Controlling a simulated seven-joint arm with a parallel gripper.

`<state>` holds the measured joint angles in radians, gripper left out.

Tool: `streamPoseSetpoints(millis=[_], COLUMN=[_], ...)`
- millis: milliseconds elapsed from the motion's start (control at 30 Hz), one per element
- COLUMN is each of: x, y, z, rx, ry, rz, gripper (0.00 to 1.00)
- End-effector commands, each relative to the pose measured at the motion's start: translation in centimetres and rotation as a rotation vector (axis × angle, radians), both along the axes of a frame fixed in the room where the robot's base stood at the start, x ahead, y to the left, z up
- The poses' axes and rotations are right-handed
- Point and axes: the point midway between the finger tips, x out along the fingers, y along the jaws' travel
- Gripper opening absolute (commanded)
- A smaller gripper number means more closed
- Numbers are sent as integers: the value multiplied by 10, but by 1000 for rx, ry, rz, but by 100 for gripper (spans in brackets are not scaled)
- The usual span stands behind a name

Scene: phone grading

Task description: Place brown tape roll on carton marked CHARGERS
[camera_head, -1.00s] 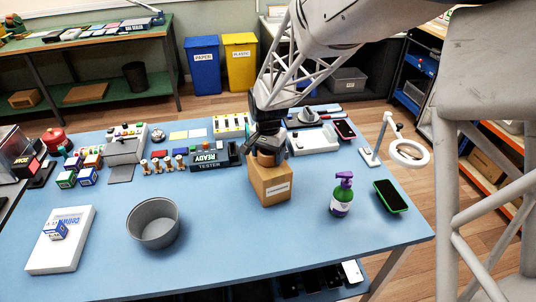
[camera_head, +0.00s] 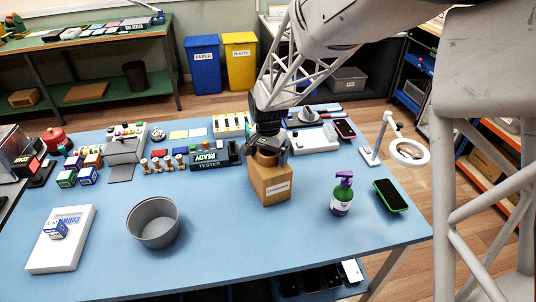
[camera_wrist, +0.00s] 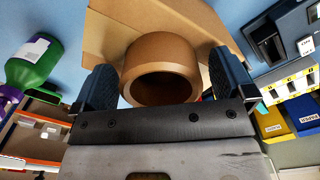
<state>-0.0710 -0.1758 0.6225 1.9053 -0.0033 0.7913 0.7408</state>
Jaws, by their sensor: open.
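The brown tape roll (camera_head: 267,158) rests on top of the cardboard carton (camera_head: 274,183), which stands on the blue table. The carton has a white label on its front, too small to read here. My gripper (camera_head: 268,146) is directly above the carton at the roll. In the wrist view the brown tape roll (camera_wrist: 160,72) lies between the two spread fingers of my gripper (camera_wrist: 161,88), with its hollow facing the camera. The carton (camera_wrist: 120,28) shows behind it. The fingers are open, with a visible gap at the left finger.
A grey bowl (camera_head: 153,222) and a white box (camera_head: 61,240) are at left. A black tester (camera_head: 212,157) is behind the carton's left. The table front is clear.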

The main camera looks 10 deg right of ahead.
Motion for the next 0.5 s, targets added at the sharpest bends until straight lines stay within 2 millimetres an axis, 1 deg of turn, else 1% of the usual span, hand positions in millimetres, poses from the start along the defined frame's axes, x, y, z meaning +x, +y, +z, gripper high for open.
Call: streamPoseSetpoints(millis=[167, 267, 367, 500], x=[1, 1, 1, 1], y=[0, 0, 0, 0], z=[9, 19, 32, 54], rx=[0, 0, 0, 0], ry=[-1, -3, -3, -4], rz=[0, 0, 0, 0], gripper=[100, 100, 100, 100])
